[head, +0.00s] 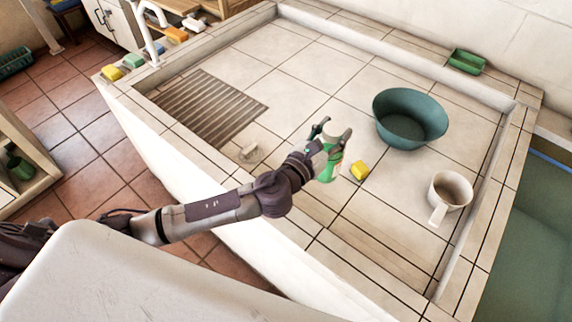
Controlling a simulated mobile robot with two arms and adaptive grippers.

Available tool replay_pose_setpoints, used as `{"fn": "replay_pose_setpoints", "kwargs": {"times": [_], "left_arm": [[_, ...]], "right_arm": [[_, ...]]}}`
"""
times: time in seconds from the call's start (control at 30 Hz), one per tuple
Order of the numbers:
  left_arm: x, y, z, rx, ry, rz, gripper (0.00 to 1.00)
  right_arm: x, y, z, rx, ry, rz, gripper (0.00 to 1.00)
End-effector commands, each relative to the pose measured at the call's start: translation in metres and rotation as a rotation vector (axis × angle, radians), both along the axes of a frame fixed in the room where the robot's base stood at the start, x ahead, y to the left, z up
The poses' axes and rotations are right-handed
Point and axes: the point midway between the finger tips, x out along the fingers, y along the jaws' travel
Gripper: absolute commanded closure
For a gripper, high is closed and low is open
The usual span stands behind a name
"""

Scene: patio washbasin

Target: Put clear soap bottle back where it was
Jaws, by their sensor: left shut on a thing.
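My left gripper (333,138) reaches in over the tiled basin (300,72) and is shut on a small bottle (328,170) with green and pale parts. It looks like the clear soap bottle, though the fingers hide part of it. The bottle shows just below the fingers, left of a small yellow block (360,170). I cannot tell whether its base touches the basin floor. My right gripper is not in view.
A teal bowl (410,135) and a white handled cup (450,190) stand in the basin, right of the gripper. A green dish (466,62) sits on the far ledge. A ribbed panel (207,105) and drain (250,153) lie left. The basin's upper middle is clear.

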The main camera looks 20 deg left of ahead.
Motion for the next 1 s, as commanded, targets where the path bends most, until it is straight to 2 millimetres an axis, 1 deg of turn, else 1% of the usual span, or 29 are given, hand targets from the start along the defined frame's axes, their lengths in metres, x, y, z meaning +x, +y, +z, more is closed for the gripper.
{"fn": "replay_pose_setpoints", "kwargs": {"times": [0.17,0.3,0.5,0.6,0.77,1.0], "left_arm": [[0.007,0.022,-0.014,0.004,0.0,0.005,1.0],[0.016,0.047,-0.031,0.005,-0.001,0.005,1.0],[0.03,0.085,-0.057,0.005,-0.002,0.005,1.0],[0.034,0.099,-0.065,0.002,-0.002,0.004,1.0],[0.037,0.108,-0.07,0.0,-0.002,0.002,1.0],[0.038,0.108,-0.104,0.0,-0.001,0.002,1.0]], "right_arm": [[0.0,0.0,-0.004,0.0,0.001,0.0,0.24],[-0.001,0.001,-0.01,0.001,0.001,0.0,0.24],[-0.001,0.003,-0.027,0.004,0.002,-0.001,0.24],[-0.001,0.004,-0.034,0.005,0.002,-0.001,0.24],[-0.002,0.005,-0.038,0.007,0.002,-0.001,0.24],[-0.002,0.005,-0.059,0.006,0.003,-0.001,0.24]]}}
